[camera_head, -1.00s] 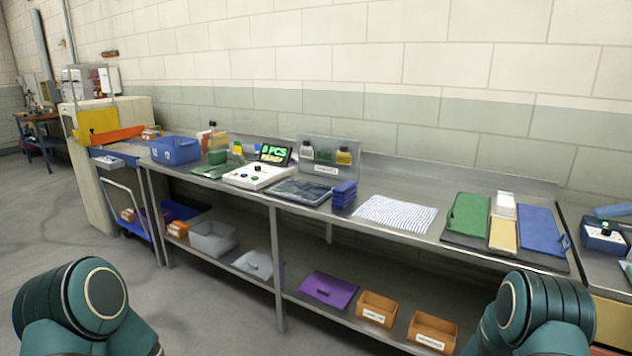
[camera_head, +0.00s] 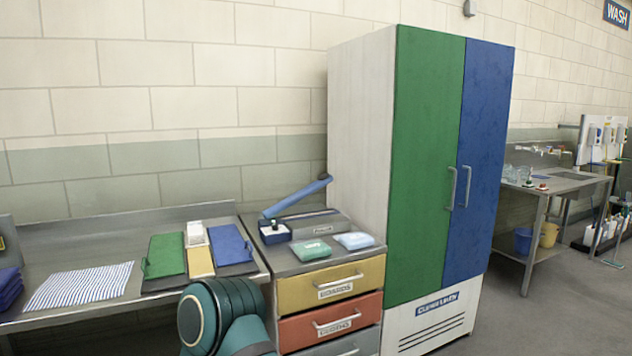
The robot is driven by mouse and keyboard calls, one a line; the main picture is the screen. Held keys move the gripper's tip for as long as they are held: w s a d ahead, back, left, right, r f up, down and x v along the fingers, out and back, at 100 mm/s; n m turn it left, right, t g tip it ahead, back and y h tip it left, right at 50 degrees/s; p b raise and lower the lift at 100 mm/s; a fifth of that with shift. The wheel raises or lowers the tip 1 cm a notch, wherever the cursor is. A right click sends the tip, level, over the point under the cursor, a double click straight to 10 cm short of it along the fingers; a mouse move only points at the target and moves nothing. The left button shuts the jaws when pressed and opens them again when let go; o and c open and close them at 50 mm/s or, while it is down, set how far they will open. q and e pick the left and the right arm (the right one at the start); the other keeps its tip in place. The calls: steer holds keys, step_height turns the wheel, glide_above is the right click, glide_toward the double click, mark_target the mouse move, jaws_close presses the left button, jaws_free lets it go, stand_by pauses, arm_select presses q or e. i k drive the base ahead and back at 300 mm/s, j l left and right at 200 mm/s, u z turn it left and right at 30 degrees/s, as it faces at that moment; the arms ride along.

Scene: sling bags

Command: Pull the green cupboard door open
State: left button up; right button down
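A tall white cupboard (camera_head: 360,125) stands right of the middle in the head view. Its left door is the green cupboard door (camera_head: 425,160), and it is shut. A vertical metal handle (camera_head: 452,188) sits near the green door's right edge. The blue door (camera_head: 486,150) beside it is also shut, with its own handle (camera_head: 466,186) close to the green door's handle. One teal link of my arm shows at the bottom, left of the drawers. Neither of my grippers is in view, and nothing of mine touches the cupboard.
A drawer unit (camera_head: 330,291) with a blue-handled device (camera_head: 296,200) on top stands left of the cupboard. A metal bench (camera_head: 110,232) runs further left. A sink table (camera_head: 560,190) and buckets are at right. Grey floor (camera_head: 540,315) is open in front of the cupboard's right side.

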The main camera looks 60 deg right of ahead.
mark_target(429, 74)
steer(key=z, duration=2.45)
steer(key=i+l+z, duration=0.25)
steer(key=i, duration=0.5)
steer(key=i+l+z, duration=0.25)
steer(key=i, duration=0.5)
steer(key=j, duration=0.1)
